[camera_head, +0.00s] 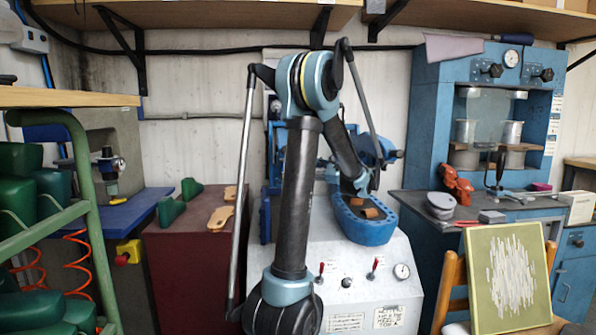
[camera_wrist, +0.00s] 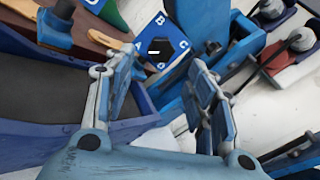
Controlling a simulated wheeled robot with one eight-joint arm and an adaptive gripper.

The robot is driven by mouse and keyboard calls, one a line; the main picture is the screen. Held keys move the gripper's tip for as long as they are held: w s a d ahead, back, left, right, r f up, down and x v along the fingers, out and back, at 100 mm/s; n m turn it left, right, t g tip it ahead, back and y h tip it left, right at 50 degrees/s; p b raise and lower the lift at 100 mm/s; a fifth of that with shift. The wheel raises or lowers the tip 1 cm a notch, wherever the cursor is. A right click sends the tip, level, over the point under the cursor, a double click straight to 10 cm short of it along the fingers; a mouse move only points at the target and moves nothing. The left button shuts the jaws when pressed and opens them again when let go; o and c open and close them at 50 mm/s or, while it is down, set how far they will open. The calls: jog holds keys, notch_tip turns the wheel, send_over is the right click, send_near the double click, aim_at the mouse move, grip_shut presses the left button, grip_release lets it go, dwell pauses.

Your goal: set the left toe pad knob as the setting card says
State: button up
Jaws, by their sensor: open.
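In the wrist view a dark six-sided knob (camera_wrist: 160,47) sits on a blue square dial plate (camera_wrist: 150,33) with white letters A, B, C and D around it. A short white mark on the knob lies on its left side, toward A. My gripper (camera_wrist: 160,64) is open, its two fingers apart on either side of the knob, with nothing between them. Whether a finger touches the knob I cannot tell. In the head view a white handwritten card (camera_head: 390,316) is on the machine's front; HEEL and TOE show, and the last letter looks like A.
A blue tray (camera_head: 370,231) with brown pieces is on the grey machine (camera_head: 330,262). Red levers (camera_head: 320,274) and a gauge (camera_head: 402,271) are on its front. In the wrist view blue machine parts (camera_wrist: 195,20) crowd close. A blue press (camera_head: 425,110) stands at right.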

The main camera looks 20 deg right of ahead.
jog(key=shift+v, duration=1.7)
